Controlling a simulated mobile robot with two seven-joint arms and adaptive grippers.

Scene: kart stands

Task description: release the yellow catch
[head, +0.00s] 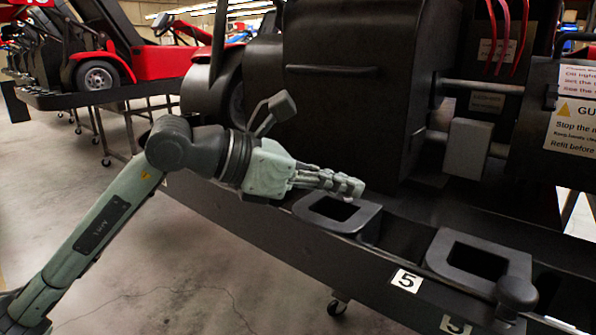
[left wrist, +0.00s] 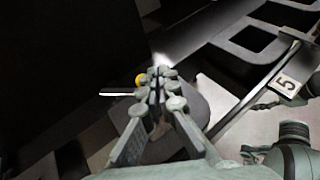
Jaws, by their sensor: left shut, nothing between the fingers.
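A small yellow round piece, likely the yellow catch (left wrist: 140,80), shows in the left wrist view just left of my left gripper's fingertips. It is partly covered by the fingers. In the head view I cannot see it. My left gripper (head: 348,186) is shut and empty, reaching right over the stand's edge beside the big black body. Its closed fingers also show in the left wrist view (left wrist: 162,84). I cannot tell whether they touch the yellow piece.
The black stand rail (head: 270,222) carries dark framed openings (head: 480,260), a round knob (head: 517,292) and a "5" label (head: 407,281). A black housing (head: 345,95) rises close behind the gripper. A red kart (head: 150,62) stands back left. The floor at front left is clear.

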